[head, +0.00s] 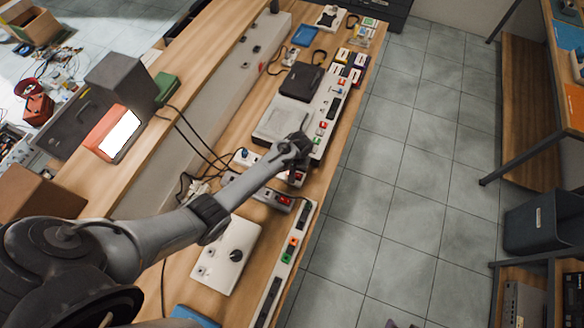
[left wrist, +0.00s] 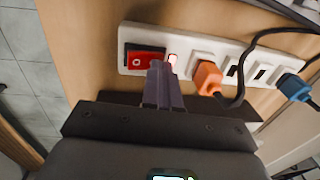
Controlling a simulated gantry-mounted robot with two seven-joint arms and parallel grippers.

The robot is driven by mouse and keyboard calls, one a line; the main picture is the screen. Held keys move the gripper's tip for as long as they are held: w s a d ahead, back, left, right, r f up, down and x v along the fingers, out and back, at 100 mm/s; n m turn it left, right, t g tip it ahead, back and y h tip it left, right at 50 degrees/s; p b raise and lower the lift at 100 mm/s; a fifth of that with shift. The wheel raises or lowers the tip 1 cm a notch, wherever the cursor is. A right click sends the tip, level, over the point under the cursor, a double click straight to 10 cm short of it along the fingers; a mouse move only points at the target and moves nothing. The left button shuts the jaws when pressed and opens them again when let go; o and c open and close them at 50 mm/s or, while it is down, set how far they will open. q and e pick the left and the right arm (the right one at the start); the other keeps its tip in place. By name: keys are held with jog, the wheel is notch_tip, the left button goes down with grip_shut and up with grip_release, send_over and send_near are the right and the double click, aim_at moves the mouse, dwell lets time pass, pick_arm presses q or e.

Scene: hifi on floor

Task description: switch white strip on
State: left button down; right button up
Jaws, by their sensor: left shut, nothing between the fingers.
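The white strip (left wrist: 220,52) crosses the upper part of the left wrist view. My right gripper is not in view.
A grey strip with a red switch (head: 284,200) lies just nearer. A white box with a black knob (head: 236,255) and a long white panel (head: 285,262) are nearer still. A dark box (head: 301,82) lies beyond the gripper. Cables cross the bench left of the strips.

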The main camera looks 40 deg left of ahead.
pick_arm(q)
jog(key=shift+d, duration=0.15)
jog(key=shift+w+d+r, duration=0.2)
jog(key=shift+d, duration=0.4)
jog(key=shift+r+p, duration=0.55)
jog(key=shift+p, duration=0.25)
jog(key=r+p, duration=0.3)
jog(key=p, duration=0.1)
jog(key=shift+s+a+r, duration=0.1)
jog(key=shift+a+r, duration=0.3)
notch_tip(320, 180, up, 9)
jog(key=a, duration=0.1)
jog(key=shift+s+a, duration=0.25)
jog(key=shift+f, duration=0.1)
